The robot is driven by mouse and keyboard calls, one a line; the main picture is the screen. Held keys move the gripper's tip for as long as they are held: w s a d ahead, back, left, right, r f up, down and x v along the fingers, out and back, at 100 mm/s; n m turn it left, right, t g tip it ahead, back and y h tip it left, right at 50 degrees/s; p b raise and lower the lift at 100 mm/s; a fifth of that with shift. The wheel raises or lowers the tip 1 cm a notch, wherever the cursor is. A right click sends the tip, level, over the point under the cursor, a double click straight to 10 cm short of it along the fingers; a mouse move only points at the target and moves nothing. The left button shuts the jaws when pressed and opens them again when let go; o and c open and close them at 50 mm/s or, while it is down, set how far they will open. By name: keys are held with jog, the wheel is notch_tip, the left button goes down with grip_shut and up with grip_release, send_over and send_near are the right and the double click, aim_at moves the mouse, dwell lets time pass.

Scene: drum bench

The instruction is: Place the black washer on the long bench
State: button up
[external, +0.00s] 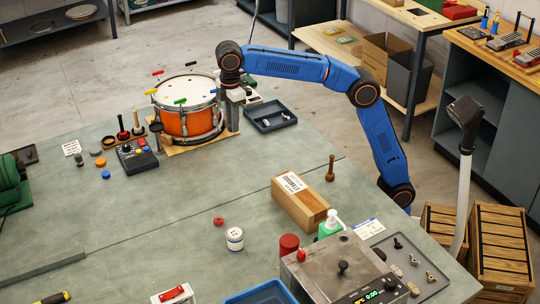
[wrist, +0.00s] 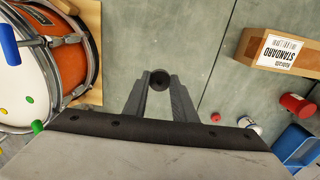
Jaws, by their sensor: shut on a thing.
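My gripper (wrist: 160,84) points down over the large grey-green bench (external: 130,220), just right of the orange drum, and is shut on a small dark round thing, which looks like the black washer (wrist: 160,79). The washer sits between the fingertips in the wrist view. In the external view my gripper (external: 233,125) is small beside the drum, and the washer cannot be made out there. The bench top shows bare around the fingers in the wrist view (wrist: 205,55). The exact height of the washer above the bench is hard to tell.
The orange drum (external: 174,124) on its wooden board stands close to the left of my gripper. A dark tray (external: 270,115) lies to the right. A cardboard box (external: 300,205), a wooden peg (external: 330,170) and a white jar (external: 235,239) stand nearer. The bench middle is clear.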

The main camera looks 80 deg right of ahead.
jog(key=s+a+n, duration=0.1)
jog(key=s+a, duration=0.6)
jog(key=a, duration=0.3)
jog(key=s+a+n, duration=0.1)
jog(key=s+a, duration=0.6)
jog(key=a, duration=0.3)
jog(key=s+a+r+n, duration=0.1)
jog(key=s+a, duration=0.6)
jog(key=s, duration=0.3)
jog(key=s+a, duration=0.7)
jog(key=s, duration=0.3)
jog(key=f, duration=1.7)
jog(key=shift+d+f, duration=0.1)
jog(key=shift+d, duration=0.1)
jog(key=shift+f, duration=0.1)
jog(key=o, duration=1.1)
notch_tip(320, 180, up, 12)
jog(key=shift+f, duration=0.15)
jog(key=shift+r, duration=0.3)
jog(key=shift+c, duration=0.9)
